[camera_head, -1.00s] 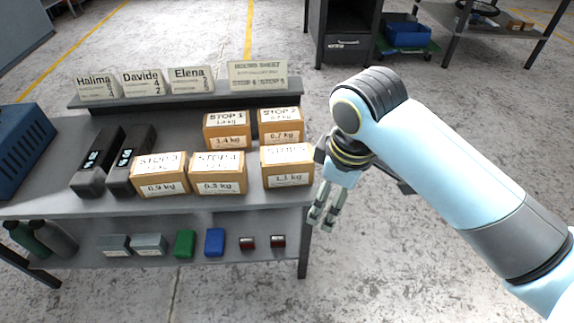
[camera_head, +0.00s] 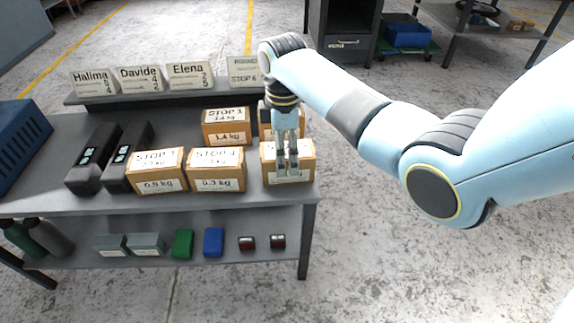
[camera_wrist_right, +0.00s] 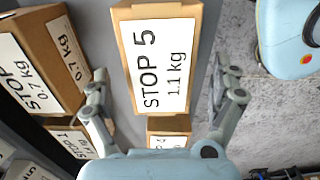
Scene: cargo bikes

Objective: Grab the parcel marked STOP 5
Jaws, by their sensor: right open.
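The STOP 5 parcel is a brown box with a white label reading STOP 5, 1.1 kg; it stands at the front right of the table in the head view (camera_head: 306,165). In the right wrist view the parcel (camera_wrist_right: 160,58) is upper middle, its label facing the camera. My right gripper (camera_head: 286,172) is in front of or above this parcel in the head view, partly covering its label. In the wrist view the open fingers of the gripper (camera_wrist_right: 165,105) are to the left and right of the parcel's near end, with nothing held. My left gripper is not in view.
The STOP 1 parcel (camera_head: 227,127) and a 0.7 kg parcel (camera_wrist_right: 45,65) stand behind. The STOP 4 parcel (camera_head: 216,170) and a 0.9 kg parcel (camera_head: 156,172) are to the left. Name cards line the raised back shelf (camera_head: 150,97). Open floor lies right of the table.

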